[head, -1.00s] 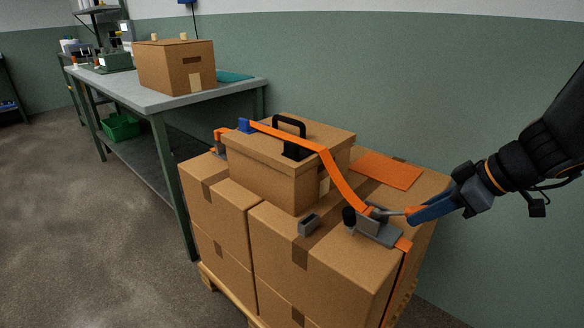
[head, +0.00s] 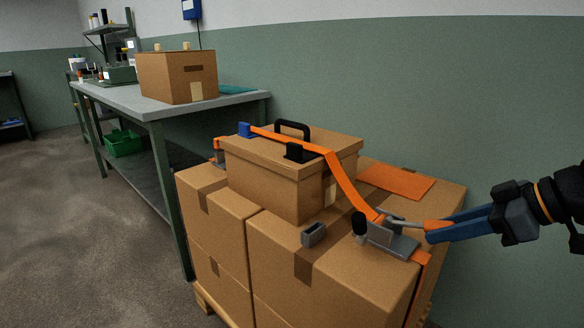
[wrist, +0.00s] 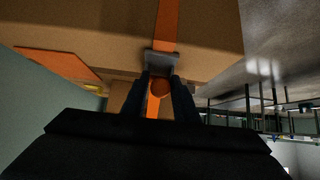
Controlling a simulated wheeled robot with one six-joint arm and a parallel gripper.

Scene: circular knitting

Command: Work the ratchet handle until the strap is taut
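The ratchet (head: 393,240), a grey metal body, sits on top of the lower right carton. Its handle (head: 405,223) sticks out to the right, low and nearly level, with an orange grip. My gripper (head: 437,229) reaches in from the right, its blue fingers on both sides of that grip. In the wrist view the round orange grip (wrist: 161,89) fills the space between the dark fingers. The orange strap (head: 345,184) runs over the lidded box (head: 278,185) and slopes with a slight bend to the ratchet. I cannot tell how tight it is.
A grey bracket (head: 313,235) lies on the carton left of the ratchet. An orange sheet (head: 396,181) lies behind it. The green wall (head: 430,120) is close behind the stack. A workbench (head: 190,110) with another box (head: 177,77) stands at the back left.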

